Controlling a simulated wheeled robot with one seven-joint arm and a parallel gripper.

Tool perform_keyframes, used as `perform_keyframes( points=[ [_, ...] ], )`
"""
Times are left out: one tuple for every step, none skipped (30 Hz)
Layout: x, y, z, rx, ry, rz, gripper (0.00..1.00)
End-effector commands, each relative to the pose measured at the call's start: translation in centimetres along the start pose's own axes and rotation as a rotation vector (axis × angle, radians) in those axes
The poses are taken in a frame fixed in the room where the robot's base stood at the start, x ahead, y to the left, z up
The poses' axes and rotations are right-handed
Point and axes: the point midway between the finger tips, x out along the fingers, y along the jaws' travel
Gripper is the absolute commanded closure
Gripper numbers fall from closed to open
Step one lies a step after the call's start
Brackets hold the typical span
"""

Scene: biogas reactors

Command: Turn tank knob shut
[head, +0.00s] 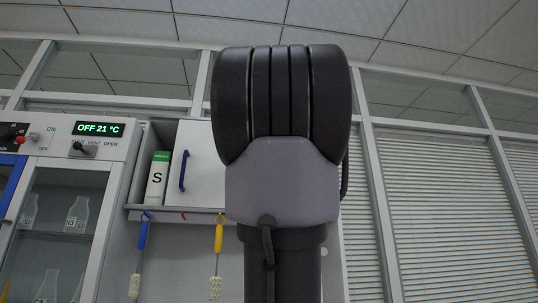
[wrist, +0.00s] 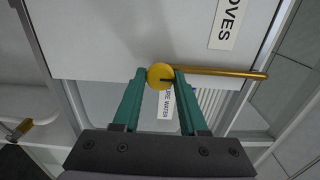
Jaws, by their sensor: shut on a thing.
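In the wrist view, a round yellow knob (wrist: 160,76) with a dark slot or mark sits between the two green fingers of my gripper (wrist: 160,80). The fingers are shut on it, one on each side near their tips. A brass-coloured rod (wrist: 222,72) runs from the knob to the right; I cannot tell how they are joined. A label ending in "WATER" (wrist: 165,105) shows just behind and below the knob, partly hidden by the fingers. In the head view my own arm fills the middle, and my gripper and this knob are not visible there.
A white panel with a "GLOVES" label (wrist: 228,22) is close behind the gripper. In the head view, a cabinet with an "OFF 21 °C" display (head: 99,128) stands left. Blue (head: 138,260) and yellow (head: 217,262) brushes hang under a shelf (head: 175,214) beside it. Blinds (head: 455,200) cover the right.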

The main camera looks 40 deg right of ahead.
Motion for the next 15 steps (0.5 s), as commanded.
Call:
perform_keyframes(
  points=[
    [0.03, 0.11, -0.04, 0.002, 0.0, 0.003, 1.0],
    [0.03, 0.11, -0.04, 0.001, 0.0, 0.003, 1.0],
    [0.03, 0.11, -0.04, 0.001, 0.0, 0.003, 0.5],
    [0.03, 0.11, -0.04, 0.001, 0.0, 0.003, 0.39],
    [0.03, 0.1, -0.04, 0.001, 0.0, 0.002, 0.31],
    [0.02, 0.09, -0.03, 0.001, 0.0, 0.002, 0.31],
    [0.02, 0.09, -0.03, 0.001, 0.0, 0.002, 0.31],
    [0.02, 0.08, -0.03, 0.0, 0.0, 0.002, 0.31],
    [0.02, 0.07, -0.02, 0.0, 0.0, 0.002, 0.31],
    [0.02, 0.06, -0.02, 0.0, 0.0, 0.002, 0.31],
    [0.02, 0.06, -0.02, 0.0, 0.0, 0.001, 0.31],
    [0.01, 0.05, -0.02, 0.0, 0.0, 0.001, 0.31],
    [0.0, 0.05, -0.02, 0.0, 0.0, 0.001, 0.31],
    [-0.05, 0.03, -0.02, 0.0, 0.0, 0.001, 0.31],
    [-0.21, 0.02, -0.01, 0.0, 0.0, 0.0, 0.31]
  ],
)
